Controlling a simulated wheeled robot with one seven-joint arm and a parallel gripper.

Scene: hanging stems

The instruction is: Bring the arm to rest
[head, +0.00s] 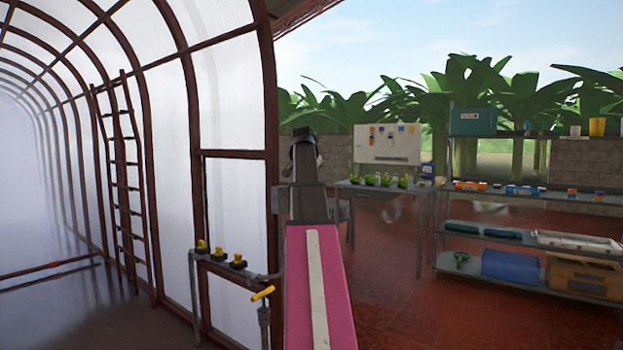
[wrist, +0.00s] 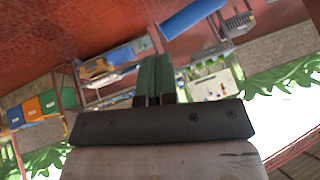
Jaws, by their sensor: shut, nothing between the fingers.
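My arm (head: 318,285), pink with a pale stripe, reaches forward from the bottom middle of the head view. Its dark far part (head: 308,205) rises in front of the greenhouse's edge. The fingers cannot be made out there. In the wrist view my gripper (wrist: 155,65) shows as a dark crossbar with two greenish fingers side by side, shut and empty. Nothing touches the fingertips. The wrist view is tilted and nearly upside down.
The greenhouse wall (head: 235,225) stands close left of my arm, with a pipe carrying yellow-topped valves (head: 220,256). A table (head: 385,186) with green items and a loaded shelf rack (head: 520,240) stand to the right. Red tiled floor (head: 400,310) is open between.

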